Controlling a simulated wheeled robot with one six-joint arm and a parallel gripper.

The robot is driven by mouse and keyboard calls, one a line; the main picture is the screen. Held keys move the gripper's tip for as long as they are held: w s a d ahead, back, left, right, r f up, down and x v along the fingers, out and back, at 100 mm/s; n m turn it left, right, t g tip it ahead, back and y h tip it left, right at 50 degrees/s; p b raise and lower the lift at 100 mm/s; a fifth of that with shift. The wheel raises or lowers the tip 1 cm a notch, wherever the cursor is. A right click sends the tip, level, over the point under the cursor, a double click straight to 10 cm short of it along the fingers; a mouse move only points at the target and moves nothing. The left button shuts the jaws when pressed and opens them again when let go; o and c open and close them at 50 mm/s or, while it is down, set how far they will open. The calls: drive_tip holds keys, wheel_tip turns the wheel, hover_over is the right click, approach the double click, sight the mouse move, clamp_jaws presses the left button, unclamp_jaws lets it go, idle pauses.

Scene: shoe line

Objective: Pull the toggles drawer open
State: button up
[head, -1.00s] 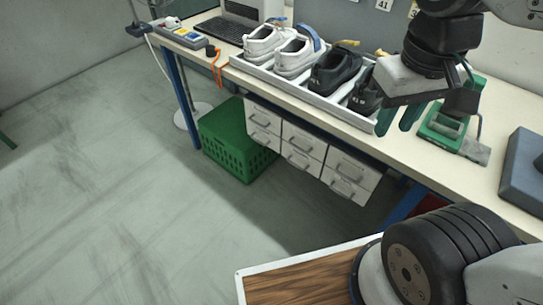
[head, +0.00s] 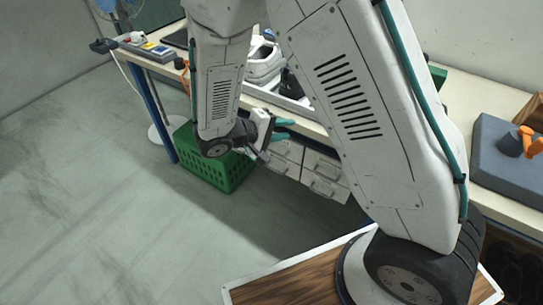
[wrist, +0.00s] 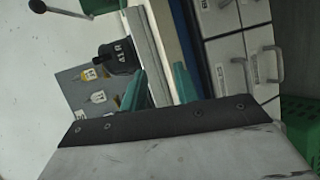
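A bank of white drawers (head: 322,166) with grey handles hangs under the bench, partly hidden behind my arm and gripper. No drawer label can be read, so I cannot tell which one is the toggles drawer; the drawers that show look closed. My gripper (head: 286,129) has its green fingers apart with nothing between them. It is at about bench-edge height near the upper left of the drawers, apart from their handles. In the wrist view the fingers (wrist: 158,84) point towards the bench edge, and the drawer fronts (wrist: 228,62) lie to their right.
The bench (head: 310,126) carries a shoe tray (head: 262,92), mostly hidden by my arm. A green crate (head: 215,170) stands on the floor left of the drawers. A grey block (head: 500,165) with an orange item lies at right. The floor in front is clear.

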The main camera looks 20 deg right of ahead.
drive_tip(key=w+a+f+n+t, duration=0.1)
drive_tip(key=a+f+n+t, duration=0.2)
drive_tip(key=f, duration=0.5)
drive_tip(key=w+a+f+n+t, duration=0.1)
drive_tip(key=a+f+t, duration=0.3)
drive_tip(key=f, duration=0.4)
drive_tip(key=w+d+f+y, duration=0.1)
drive_tip(key=w+d, duration=0.3)
drive_tip(key=d, duration=0.2)
drive_tip(key=shift+w+f+n, duration=0.2)
drive_tip(key=shift+f+n, duration=0.1)
drive_tip(key=shift+f, duration=0.05)
clamp_jaws()
